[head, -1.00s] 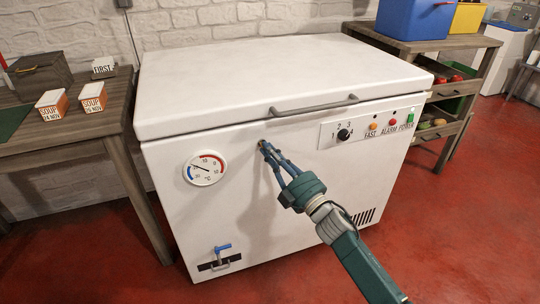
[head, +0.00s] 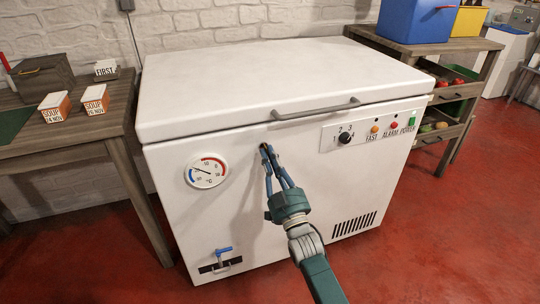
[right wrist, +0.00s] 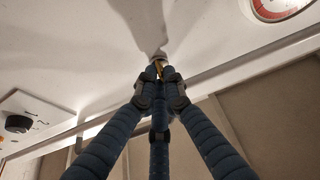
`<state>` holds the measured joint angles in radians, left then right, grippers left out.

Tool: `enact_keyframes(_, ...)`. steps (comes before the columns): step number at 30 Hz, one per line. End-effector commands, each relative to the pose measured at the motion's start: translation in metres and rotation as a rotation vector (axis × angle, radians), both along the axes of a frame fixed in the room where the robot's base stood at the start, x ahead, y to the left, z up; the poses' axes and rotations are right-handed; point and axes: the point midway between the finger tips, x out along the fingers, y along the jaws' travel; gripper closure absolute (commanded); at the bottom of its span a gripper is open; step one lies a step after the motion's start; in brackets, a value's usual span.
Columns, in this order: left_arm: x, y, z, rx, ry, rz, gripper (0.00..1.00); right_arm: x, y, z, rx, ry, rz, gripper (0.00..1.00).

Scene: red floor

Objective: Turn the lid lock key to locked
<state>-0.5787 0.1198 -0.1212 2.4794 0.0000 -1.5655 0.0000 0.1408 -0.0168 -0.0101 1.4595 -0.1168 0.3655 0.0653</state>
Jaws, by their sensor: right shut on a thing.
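The white chest freezer (head: 230,225) stands in the middle of the head view with its lid (head: 270,80) down. My right gripper (head: 266,148) is at the upper front panel, just under the lid's edge and left of the dial. In the right wrist view my right gripper (right wrist: 160,75) is shut on the small brass-coloured key (right wrist: 158,67) at the lock. The fingers hide most of the key, so its exact angle is hard to tell. My left gripper is not in view.
A lid handle (head: 316,109) sticks out just above and right of the gripper. A dial knob (head: 345,137), thermometer (head: 206,171) and blue drain tap (head: 223,250) are on the front. A table (head: 85,126) stands left, a shelf unit (head: 440,47) right.

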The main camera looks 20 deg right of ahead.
Motion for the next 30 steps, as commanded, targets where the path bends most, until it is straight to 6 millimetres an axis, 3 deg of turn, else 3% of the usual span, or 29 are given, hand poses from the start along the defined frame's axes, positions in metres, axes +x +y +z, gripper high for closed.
enact_keyframes(20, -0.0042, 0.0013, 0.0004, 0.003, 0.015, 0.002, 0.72, -0.0004, 0.0006, -0.0035, 0.058, 0.008, 0.0, 1.0)
enact_keyframes(21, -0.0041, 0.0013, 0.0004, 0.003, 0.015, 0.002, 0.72, -0.0003, 0.0006, -0.0035, 0.058, 0.008, 0.0, 0.84)
enact_keyframes(23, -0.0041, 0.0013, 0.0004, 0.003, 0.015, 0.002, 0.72, -0.0002, 0.0007, -0.0032, 0.058, 0.007, 0.0, 0.73)
enact_keyframes(30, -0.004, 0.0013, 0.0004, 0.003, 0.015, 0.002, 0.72, -0.0002, 0.0006, -0.0015, 0.056, 0.004, 0.0, 0.73)
